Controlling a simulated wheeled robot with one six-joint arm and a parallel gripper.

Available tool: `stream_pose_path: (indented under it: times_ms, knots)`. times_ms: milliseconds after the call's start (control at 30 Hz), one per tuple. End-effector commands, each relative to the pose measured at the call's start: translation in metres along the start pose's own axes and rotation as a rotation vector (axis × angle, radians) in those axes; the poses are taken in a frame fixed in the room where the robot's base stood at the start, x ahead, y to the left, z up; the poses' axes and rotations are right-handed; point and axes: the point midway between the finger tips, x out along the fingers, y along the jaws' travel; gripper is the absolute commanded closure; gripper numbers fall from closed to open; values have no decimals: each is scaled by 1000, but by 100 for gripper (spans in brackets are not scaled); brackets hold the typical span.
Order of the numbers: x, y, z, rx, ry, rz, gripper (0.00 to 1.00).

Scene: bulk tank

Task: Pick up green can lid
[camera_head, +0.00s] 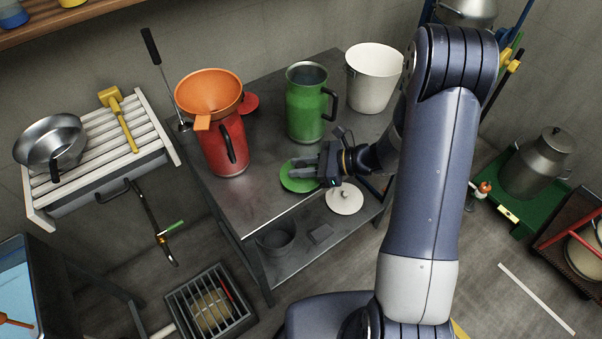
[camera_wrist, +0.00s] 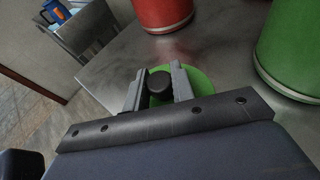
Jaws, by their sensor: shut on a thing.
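The green can lid (camera_head: 297,177) is a flat green disc at the front of the grey metal table, below the green can. In the wrist view its green rim (camera_wrist: 203,84) shows behind and beside the fingers, with a black knob (camera_wrist: 160,85) at its middle. My gripper (camera_head: 322,170) reaches in from the right over the lid. In the wrist view its two fingers (camera_wrist: 158,88) stand on either side of the black knob and are shut on it. I cannot tell whether the lid touches the tabletop.
The green can (camera_head: 305,108) stands open behind the lid. A red can (camera_head: 226,145) with an orange funnel (camera_head: 208,94) stands to the left, with a red lid (camera_head: 249,104) behind. A white lid (camera_head: 345,198) lies close to the right. A white bucket (camera_head: 372,80) stands at the back.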

Motion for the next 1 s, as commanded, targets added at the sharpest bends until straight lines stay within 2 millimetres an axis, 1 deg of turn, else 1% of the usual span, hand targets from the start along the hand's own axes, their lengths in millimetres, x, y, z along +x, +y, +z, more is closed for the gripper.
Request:
stream_pose_path:
  times_ms: [167, 267, 367, 700, 800, 900, 1000]
  knots:
    - [0, 0, 0, 0, 0, 0, 99]
    - [-2, 0, 4, -2, 0, 0, 99]
    - [-5, 0, 14, -4, -1, -1, 99]
    - [-25, 0, 70, -6, -1, -2, 99]
    - [-30, 0, 82, -4, 0, -1, 99]
    - [-33, 0, 90, -3, 0, -1, 99]
    - [-34, 0, 94, -1, 0, -1, 99]
